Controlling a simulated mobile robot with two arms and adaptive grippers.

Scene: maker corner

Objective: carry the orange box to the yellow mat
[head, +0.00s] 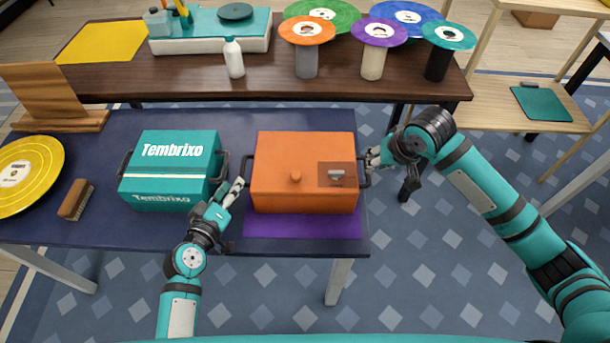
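The orange box (290,150) sits on a purple mat (300,228) on the dark blue table, with a dark handle on each side. The yellow mat (100,42) lies flat on the left of the brown table behind. My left gripper (236,187) is at the orange box's left handle, between it and the teal box. My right gripper (374,160) is at the right handle. The fingers overlap the handles in this view, so I cannot tell whether either gripper is closed around its handle.
A teal Tembrixo box (165,170) stands close on the left. A brush (75,199), yellow disc (28,172) and wooden stand (45,95) lie farther left. A white bottle (234,58), a teal machine (212,42) and several disc-topped spools occupy the brown table (150,88).

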